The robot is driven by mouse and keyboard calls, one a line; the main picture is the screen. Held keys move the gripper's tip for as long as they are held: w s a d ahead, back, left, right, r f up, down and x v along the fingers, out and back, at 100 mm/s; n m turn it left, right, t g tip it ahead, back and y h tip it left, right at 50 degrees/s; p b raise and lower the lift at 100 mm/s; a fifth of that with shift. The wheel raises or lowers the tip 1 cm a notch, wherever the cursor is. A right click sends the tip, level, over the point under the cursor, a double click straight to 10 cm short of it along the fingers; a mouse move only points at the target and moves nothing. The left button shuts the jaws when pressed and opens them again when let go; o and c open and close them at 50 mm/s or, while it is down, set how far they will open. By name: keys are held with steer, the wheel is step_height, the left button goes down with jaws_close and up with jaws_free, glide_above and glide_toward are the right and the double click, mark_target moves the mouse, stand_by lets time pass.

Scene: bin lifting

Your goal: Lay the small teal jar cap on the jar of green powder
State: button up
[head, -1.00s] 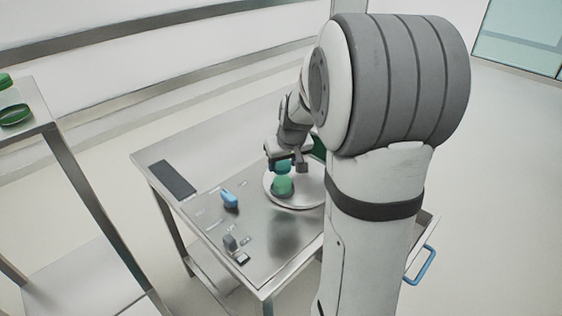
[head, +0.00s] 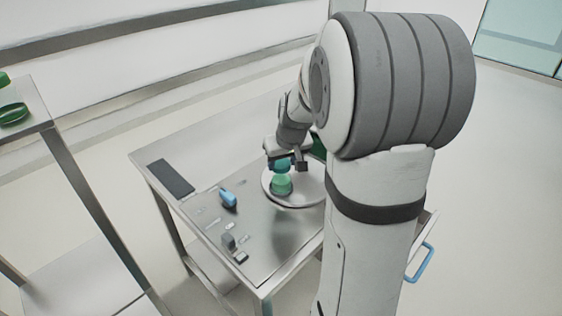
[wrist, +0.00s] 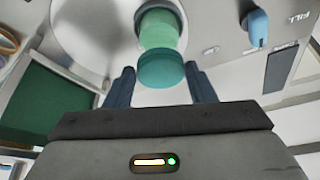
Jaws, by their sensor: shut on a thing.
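The teal jar cap (head: 282,164) is held in my gripper (head: 283,160), above the jar of green powder (head: 282,186). The jar stands upright on a round, light plate (head: 305,196). In the wrist view the cap (wrist: 161,74) sits between the two dark fingers of my gripper (wrist: 160,86). The jar (wrist: 158,34) shows just beyond the cap, and the cap hides part of it. I cannot tell whether the cap touches the jar's rim.
On the metal table (head: 262,235) are a blue object (head: 228,199), a dark flat panel (head: 171,178) and small grey parts (head: 229,240). A shelf with green rings (head: 13,113) stands at the left.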

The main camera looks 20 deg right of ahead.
steer(key=shift+f+b, duration=1)
steer(key=shift+b, duration=0.3)
stand_by(1.4)
steer(key=o, duration=1.6)
steer(key=shift+w, duration=0.15)
steer(key=shift+r, duration=0.15)
steer(key=shift+r+p, duration=2.7)
steer(key=shift+r, duration=1.2)
